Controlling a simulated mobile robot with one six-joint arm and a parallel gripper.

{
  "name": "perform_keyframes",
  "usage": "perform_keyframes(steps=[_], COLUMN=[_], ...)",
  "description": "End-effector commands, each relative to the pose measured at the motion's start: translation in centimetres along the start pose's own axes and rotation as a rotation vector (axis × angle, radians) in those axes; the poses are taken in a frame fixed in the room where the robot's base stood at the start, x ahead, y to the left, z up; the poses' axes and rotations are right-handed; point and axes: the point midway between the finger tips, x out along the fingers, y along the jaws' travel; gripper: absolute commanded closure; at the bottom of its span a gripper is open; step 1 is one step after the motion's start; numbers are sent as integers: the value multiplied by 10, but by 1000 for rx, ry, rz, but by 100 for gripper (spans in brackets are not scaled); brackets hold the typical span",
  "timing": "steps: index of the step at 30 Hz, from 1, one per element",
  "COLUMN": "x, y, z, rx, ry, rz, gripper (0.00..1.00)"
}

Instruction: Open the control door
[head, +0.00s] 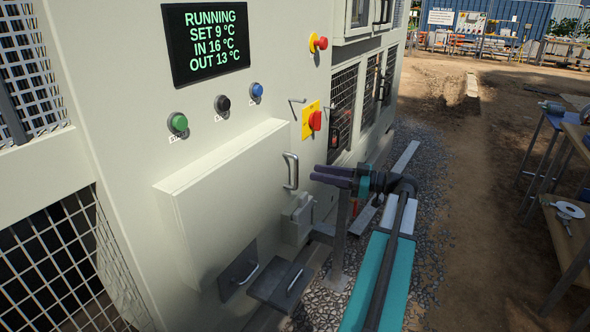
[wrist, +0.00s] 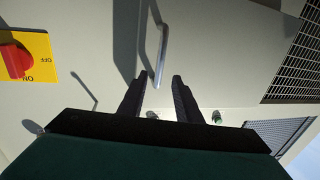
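The control door (head: 225,195) is a raised cream panel low on the cabinet front in the head view; it looks shut. Its silver bar handle (head: 291,171) is upright near its right edge. My gripper (head: 314,172) is just right of the handle in the head view, pointing at it, with a small gap. In the wrist view the two dark fingers of my gripper (wrist: 160,75) are apart, with nothing held. The handle (wrist: 163,45) shows ahead of and between the fingertips there. The door face (wrist: 220,55) fills much of the wrist view.
A red rotary switch on a yellow plate (head: 311,120) sits above right of the handle. Green (head: 178,123), black and blue buttons are above the door. A display (head: 205,42) reads RUNNING. Small black flaps (head: 287,284) jut out below. A workbench (head: 570,215) stands right; dirt between is open.

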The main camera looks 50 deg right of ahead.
Motion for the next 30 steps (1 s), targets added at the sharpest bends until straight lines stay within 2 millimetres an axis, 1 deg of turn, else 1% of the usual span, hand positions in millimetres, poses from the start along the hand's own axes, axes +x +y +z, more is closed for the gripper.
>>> perform_keyframes(steps=[1, 9, 15, 21, 30], x=[9, 47, 70, 81, 83], y=[-1, -1, 0, 0, 0], z=[-1, -1, -1, 0, 0], rx=[0, 1, 1, 0, 0], ry=[0, 0, 0, 0, 0], rz=[-2, -1, 0, 1, 2], gripper=[69, 69, 69, 69, 69])
